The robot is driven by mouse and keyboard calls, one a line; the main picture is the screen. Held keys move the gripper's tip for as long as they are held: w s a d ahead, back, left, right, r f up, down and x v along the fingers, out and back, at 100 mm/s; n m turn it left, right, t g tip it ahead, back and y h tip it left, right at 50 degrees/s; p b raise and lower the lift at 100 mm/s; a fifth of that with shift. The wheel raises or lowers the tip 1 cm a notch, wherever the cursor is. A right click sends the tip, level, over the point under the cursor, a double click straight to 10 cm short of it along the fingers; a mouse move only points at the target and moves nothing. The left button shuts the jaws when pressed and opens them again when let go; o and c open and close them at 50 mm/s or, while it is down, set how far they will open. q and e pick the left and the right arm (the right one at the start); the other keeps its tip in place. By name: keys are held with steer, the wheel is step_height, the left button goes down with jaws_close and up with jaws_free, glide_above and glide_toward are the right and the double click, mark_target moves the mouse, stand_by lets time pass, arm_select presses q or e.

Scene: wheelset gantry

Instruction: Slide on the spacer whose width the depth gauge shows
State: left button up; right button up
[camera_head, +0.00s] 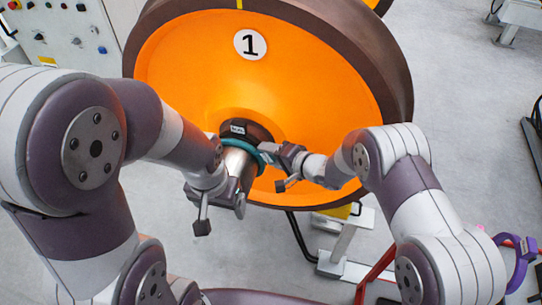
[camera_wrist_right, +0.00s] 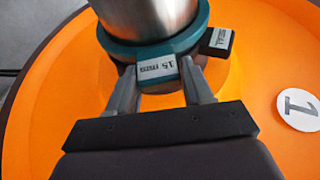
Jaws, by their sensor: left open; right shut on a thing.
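The teal spacer (camera_head: 236,142), a ring with a tab labelled "15 mm", is around the steel axle (camera_head: 238,165), close to the dark hub piece (camera_head: 262,131). My right gripper (camera_head: 270,153) is shut on the spacer's tab; in the right wrist view the fingers (camera_wrist_right: 158,78) clasp the tab below the axle. The teal ring (camera_wrist_right: 124,50) encircles the axle (camera_wrist_right: 150,18) there. The dark piece carries a tag (camera_wrist_right: 217,40) that seems to read "SEAL". My left gripper (camera_head: 221,213) is open beside the axle. I cannot make out the depth gauge.
The large orange wheel (camera_head: 180,70), marked 1, fills the upper middle. A purple ring (camera_head: 521,262) is at the far right, near something pink (camera_head: 481,227). A control panel (camera_head: 62,35) stands upper left.

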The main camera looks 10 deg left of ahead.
steer(key=shift+w+d, duration=0.1)
steer(key=shift+w, duration=0.65)
steer(key=o, duration=1.2)
steer(key=b+v, duration=0.2)
steer(key=v, duration=1)
steer(key=shift+d+r, duration=0.15)
steer(key=shift+d, duration=0.15)
steer(key=shift+s, duration=0.1)
